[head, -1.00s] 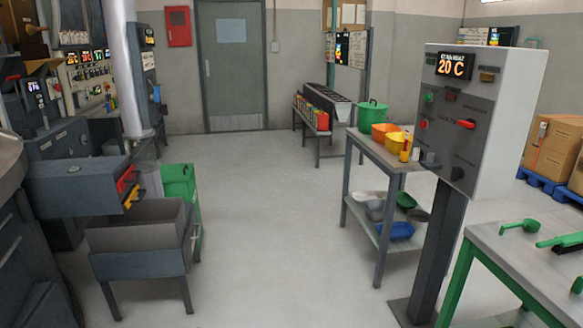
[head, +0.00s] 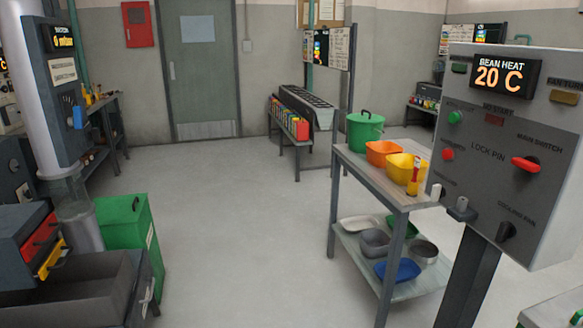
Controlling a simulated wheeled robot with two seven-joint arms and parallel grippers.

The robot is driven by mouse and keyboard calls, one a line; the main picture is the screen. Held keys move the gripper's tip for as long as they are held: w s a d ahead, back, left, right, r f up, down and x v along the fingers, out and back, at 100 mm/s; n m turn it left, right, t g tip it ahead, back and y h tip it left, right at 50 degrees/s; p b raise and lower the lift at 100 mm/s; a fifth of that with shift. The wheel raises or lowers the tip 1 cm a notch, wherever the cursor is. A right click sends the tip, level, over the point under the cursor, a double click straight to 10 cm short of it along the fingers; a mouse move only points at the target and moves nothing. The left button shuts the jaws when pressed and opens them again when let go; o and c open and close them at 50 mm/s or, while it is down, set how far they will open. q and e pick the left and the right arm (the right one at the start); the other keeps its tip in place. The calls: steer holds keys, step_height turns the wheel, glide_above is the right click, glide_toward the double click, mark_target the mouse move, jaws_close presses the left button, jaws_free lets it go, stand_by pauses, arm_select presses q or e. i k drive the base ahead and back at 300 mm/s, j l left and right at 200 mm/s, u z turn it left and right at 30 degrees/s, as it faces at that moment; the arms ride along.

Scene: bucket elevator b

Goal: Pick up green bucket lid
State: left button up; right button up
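A green bucket (head: 364,138) stands upright on the top of a grey table at right of centre. A green lid (head: 366,117) with a small dark handle sits on top of it. Neither of my grippers shows in the head view, so their state and their distance from the lid cannot be seen.
A control panel (head: 512,150) stands close at right. A green box (head: 128,238) is at left. The middle floor is clear.

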mark_target(363, 118)
steer(key=i+z, duration=0.1)
steer(key=i, duration=0.55)
steer(key=i+j+z, duration=0.1)
steer(key=i, duration=0.6)
steer(key=i+z, duration=0.45)
steer(key=i+j+z, duration=0.2)
steer(key=z, duration=0.25)
steer(key=i+j+z, duration=0.3)
steer(key=z, duration=0.15)
steer(key=i+j+z, duration=0.55)
steer(key=j, duration=0.1)
